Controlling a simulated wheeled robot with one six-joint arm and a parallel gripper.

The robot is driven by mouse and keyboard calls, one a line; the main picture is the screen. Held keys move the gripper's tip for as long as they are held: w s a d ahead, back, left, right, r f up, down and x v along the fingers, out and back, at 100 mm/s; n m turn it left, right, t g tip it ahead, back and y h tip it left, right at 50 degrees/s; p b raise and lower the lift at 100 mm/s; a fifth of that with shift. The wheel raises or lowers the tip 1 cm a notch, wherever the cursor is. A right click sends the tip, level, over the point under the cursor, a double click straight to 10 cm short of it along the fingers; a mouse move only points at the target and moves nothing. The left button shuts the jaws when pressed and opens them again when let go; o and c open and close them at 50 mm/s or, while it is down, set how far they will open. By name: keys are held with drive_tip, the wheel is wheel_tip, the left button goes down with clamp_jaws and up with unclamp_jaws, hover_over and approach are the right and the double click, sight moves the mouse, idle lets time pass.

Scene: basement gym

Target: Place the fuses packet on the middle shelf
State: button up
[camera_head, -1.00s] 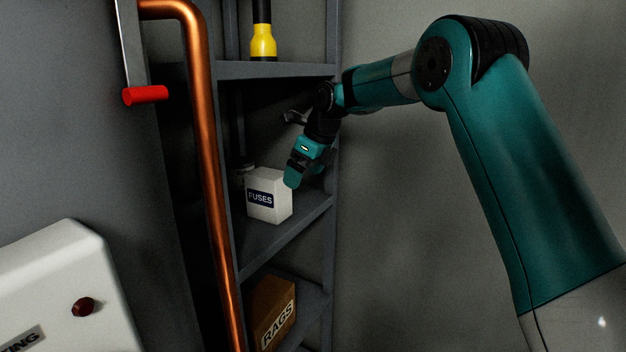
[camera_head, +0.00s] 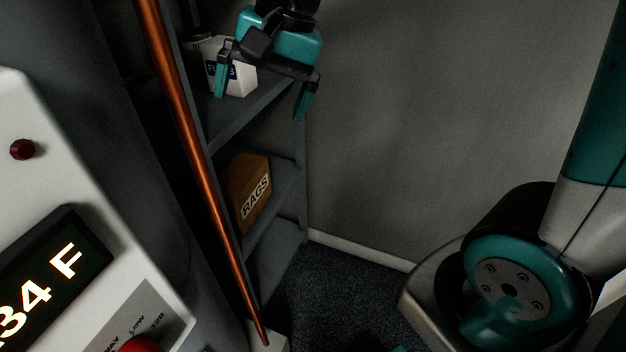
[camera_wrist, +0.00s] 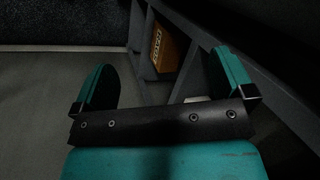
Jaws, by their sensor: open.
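The white fuses packet (camera_head: 242,82) stands upright on a grey shelf (camera_head: 225,130) of the corner rack, the shelf above the rags box. My gripper (camera_head: 262,105) is open in front of the packet and partly covers it and its label. One finger overlaps the packet in the head view, the other is right of it over the wall; I cannot tell if either touches. Nothing is seen held. The wrist view shows both fingers (camera_wrist: 163,80) spread apart, with a small pale patch low between them that may be the packet.
A brown rags box (camera_head: 250,190) sits one shelf lower; it also shows in the wrist view (camera_wrist: 168,48). A copper pipe (camera_head: 185,135) runs along the rack's left side. A white panel (camera_head: 100,230) with a lit display is at left. Bare wall lies right of the rack.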

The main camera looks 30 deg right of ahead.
drive_tip(key=s+f+n, duration=0.1)
drive_tip(key=s+n, duration=0.5)
drive_tip(key=s, duration=0.1)
drive_tip(key=s+a+f+n+g, duration=0.1)
drive_tip(key=s+f+n, duration=0.1)
drive_tip(key=s+n, duration=0.5)
drive_tip(key=shift+s+a+f, duration=0.3)
drive_tip(key=shift+s, duration=0.4)
